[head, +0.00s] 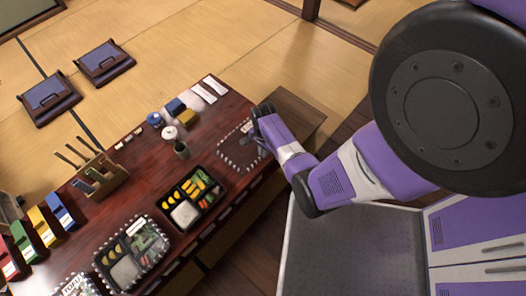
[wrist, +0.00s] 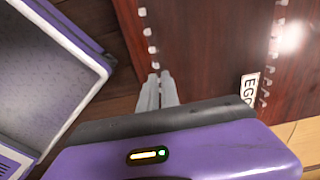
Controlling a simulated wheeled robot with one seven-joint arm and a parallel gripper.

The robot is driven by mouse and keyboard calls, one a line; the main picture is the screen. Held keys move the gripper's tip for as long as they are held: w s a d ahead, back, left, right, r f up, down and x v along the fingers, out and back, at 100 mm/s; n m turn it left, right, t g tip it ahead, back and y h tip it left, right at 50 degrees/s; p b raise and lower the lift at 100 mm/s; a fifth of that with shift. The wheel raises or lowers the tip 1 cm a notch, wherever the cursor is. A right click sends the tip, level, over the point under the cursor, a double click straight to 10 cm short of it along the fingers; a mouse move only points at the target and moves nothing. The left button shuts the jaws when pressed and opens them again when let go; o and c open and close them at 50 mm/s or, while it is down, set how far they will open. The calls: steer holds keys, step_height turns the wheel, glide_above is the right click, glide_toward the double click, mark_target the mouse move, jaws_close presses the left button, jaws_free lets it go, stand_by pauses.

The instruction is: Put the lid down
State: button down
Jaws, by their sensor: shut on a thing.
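The lid (head: 240,150) is clear, with a white dashed rim. In the head view it is over the right end of the dark red table, and I cannot tell whether it touches the wood. In the wrist view the lid (wrist: 210,50) shows two dashed edges and a white label that seems to read "EGG". My gripper (head: 258,136) is shut on the lid's near-right edge. Its pale fingers (wrist: 158,90) meet at the left dashed edge in the wrist view. My arm hides part of the grip in the head view.
An open lunch box (head: 191,197) with food stands left of the lid on the table (head: 150,180). A box with a dashed-rim lid (head: 130,248) is nearer. Cups and small blocks stand behind. A wooden box (head: 290,112) is beside the table, right of my gripper.

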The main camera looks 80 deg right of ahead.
steer(key=c, duration=1.6)
jaws_free()
step_height(320, 180, up, 12)
steer(key=p, duration=0.4)
steer(key=a+r+n+t+h, duration=0.2)
steer(key=a+n+t, duration=0.1)
steer(key=a+n, duration=0.4)
steer(key=a+r+n+t+h, duration=0.2)
steer(key=a+n, duration=0.3)
steer(key=a, duration=0.4)
steer(key=s+a+r+n+t+y, duration=0.1)
steer(key=a+r+n+t, duration=0.2)
steer(key=r, duration=0.6)
steer(key=s+a+r+n+t+y, duration=0.1)
steer(key=a+r+n, duration=0.4)
steer(key=r, duration=0.5)
steer(key=s+a+r+n+t+y, duration=0.2)
steer(key=s+a+r+n+t, duration=0.1)
steer(key=a+r, duration=0.5)
steer(key=shift+s+r+n+t, duration=0.2)
steer(key=shift+r+n+t, duration=0.5)
steer(key=shift+r+t, duration=0.6)
